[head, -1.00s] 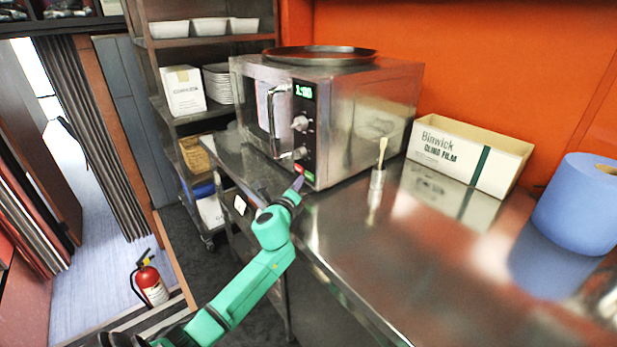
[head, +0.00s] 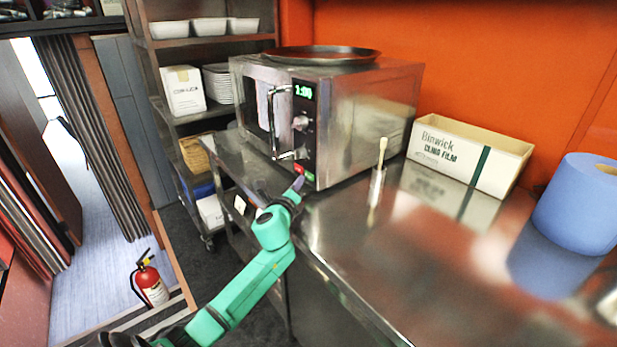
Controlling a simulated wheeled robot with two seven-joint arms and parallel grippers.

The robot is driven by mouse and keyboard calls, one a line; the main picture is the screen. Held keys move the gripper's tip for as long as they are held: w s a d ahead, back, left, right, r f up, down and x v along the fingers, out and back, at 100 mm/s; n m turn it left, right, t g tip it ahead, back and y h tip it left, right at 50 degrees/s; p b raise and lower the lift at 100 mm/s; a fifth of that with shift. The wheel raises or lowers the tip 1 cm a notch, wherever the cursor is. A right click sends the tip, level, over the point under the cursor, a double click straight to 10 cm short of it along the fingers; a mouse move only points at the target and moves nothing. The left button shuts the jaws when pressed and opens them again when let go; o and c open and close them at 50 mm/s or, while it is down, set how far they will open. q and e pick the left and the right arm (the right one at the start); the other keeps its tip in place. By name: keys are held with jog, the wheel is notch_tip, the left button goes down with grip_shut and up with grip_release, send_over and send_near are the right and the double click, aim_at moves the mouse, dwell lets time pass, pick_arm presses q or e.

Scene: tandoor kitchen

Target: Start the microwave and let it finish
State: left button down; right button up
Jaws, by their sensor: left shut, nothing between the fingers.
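The steel microwave (head: 365,115) stands on the steel counter with its door shut. Its green display (head: 304,91) is lit, with digits too small to read surely. Two knobs sit below the display, and a red button (head: 298,168) and a green button (head: 309,176) are at the panel's bottom. My left gripper (head: 297,184) is shut and empty, its tip just below the red button at the panel's lower edge. I cannot tell whether it touches the microwave. My right gripper is not in view.
A dark round pan (head: 320,54) lies on the microwave. A brush in a small holder (head: 377,185), a cling film box (head: 468,155) and a blue paper roll (head: 578,205) stand on the counter (head: 400,260). A shelf rack is behind on the left.

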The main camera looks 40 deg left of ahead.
pick_arm(q)
jog(key=shift+w+d, duration=0.1)
jog(key=shift+w, duration=0.3)
